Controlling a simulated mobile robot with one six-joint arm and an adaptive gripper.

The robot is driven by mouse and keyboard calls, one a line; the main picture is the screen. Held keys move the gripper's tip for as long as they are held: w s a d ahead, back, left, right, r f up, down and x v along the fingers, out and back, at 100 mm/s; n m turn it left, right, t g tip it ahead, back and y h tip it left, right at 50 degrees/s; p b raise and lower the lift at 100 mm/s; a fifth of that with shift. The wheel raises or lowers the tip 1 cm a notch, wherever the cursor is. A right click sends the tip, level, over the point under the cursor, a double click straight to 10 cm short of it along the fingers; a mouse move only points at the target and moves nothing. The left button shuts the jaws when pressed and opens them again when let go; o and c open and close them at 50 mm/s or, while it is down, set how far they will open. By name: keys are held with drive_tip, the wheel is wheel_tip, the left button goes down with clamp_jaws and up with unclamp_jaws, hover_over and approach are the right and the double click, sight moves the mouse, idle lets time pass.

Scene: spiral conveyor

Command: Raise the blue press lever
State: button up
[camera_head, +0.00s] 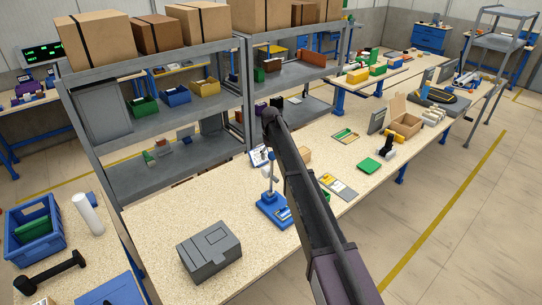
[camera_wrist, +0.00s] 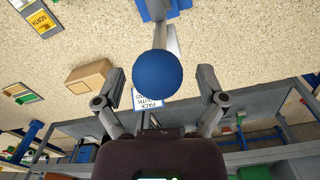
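The blue press lever ends in a round blue knob (camera_wrist: 158,77), large in the middle of the wrist view. Its pale shaft (camera_wrist: 169,38) runs up from the knob towards a blue part at the top edge. My gripper (camera_wrist: 161,75) is open, with one finger on each side of the knob and a gap showing on both sides. I cannot tell the knob's depth between the fingers. In the head view the press has a blue base (camera_head: 268,215) and an upright column on the speckled bench. My dark arm hides the gripper there, and the lever cannot be made out.
A grey box (camera_head: 209,252) stands front left of the press on the bench (camera_head: 160,215). A tan block (camera_wrist: 88,77) and a lettered card (camera_wrist: 146,100) show near the gripper. Grey shelving (camera_head: 190,125) stands behind the bench. Flat cards (camera_head: 338,187) lie right of my arm.

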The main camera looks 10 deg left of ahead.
idle(0.3)
drive_tip(key=shift+s+d+y, duration=0.2)
drive_tip(key=shift+s+y, duration=0.1)
drive_tip(key=shift+s, duration=0.25)
drive_tip(key=s+d+f+m+b, duration=0.2)
drive_tip(key=s+d+f+b, duration=0.3)
drive_tip(key=s+d, duration=0.5)
drive_tip(key=s+d+f+m+b, duration=0.1)
drive_tip(key=s+d+f+b, duration=0.4)
drive_tip(key=d, duration=0.8)
drive_tip(key=s+d+f+m+b, duration=0.2)
drive_tip(key=s+d+f+b, duration=0.1)
drive_tip(key=s+d, duration=0.5)
drive_tip(key=s+d+f+m+b, duration=0.2)
drive_tip(key=s+d+f+b, duration=0.2)
drive_tip(key=s, duration=1)
drive_tip(key=d, duration=0.3)
drive_tip(key=shift+s+d+f+b, duration=0.2)
drive_tip(key=shift+d+f+b, duration=0.1)
drive_tip(key=shift+d, duration=0.05)
